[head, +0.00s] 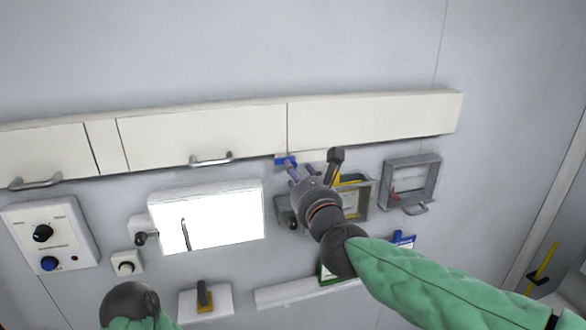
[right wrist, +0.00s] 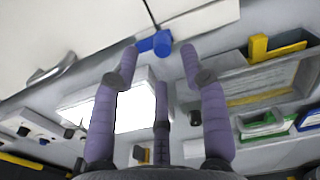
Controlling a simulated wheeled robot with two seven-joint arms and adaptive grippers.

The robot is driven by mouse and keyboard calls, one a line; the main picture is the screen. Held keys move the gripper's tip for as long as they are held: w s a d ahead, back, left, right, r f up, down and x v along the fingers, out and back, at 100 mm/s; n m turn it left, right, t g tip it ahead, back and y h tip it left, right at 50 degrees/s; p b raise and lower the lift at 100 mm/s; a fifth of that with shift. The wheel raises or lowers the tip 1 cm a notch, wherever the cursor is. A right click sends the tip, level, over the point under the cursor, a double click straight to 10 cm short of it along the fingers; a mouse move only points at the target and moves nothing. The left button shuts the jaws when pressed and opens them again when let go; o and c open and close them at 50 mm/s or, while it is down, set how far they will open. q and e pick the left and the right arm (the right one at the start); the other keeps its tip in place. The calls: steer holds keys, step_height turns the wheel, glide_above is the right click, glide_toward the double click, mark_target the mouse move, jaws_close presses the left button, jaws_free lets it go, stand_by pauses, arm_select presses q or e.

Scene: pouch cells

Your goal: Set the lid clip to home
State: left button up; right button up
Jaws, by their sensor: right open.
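My right gripper (head: 301,170) is raised to the wall below the cream cabinets, its purple fingers spread and empty. In the right wrist view the fingers (right wrist: 160,62) stand apart, with a small blue piece with a round knob (right wrist: 162,43) beyond and between the tips. The blue piece (head: 284,160) sits at the cabinet's lower edge in the head view. I cannot tell for certain which part is the lid clip. A grey framed box (head: 437,175) at the right has a small red part inside and a grey tab (head: 415,209) below. My left gripper is out of view.
A second grey box with a yellow part (head: 352,182) is partly hidden behind my right arm. A bright white panel (head: 215,222), a knob panel (head: 72,225) and a black-and-yellow switch (head: 204,297) are to the left. Cabinets (head: 370,120) overhang above.

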steer(key=v, duration=0.6)
steer(key=shift+s, duration=0.4)
steer(key=shift+f, duration=0.1)
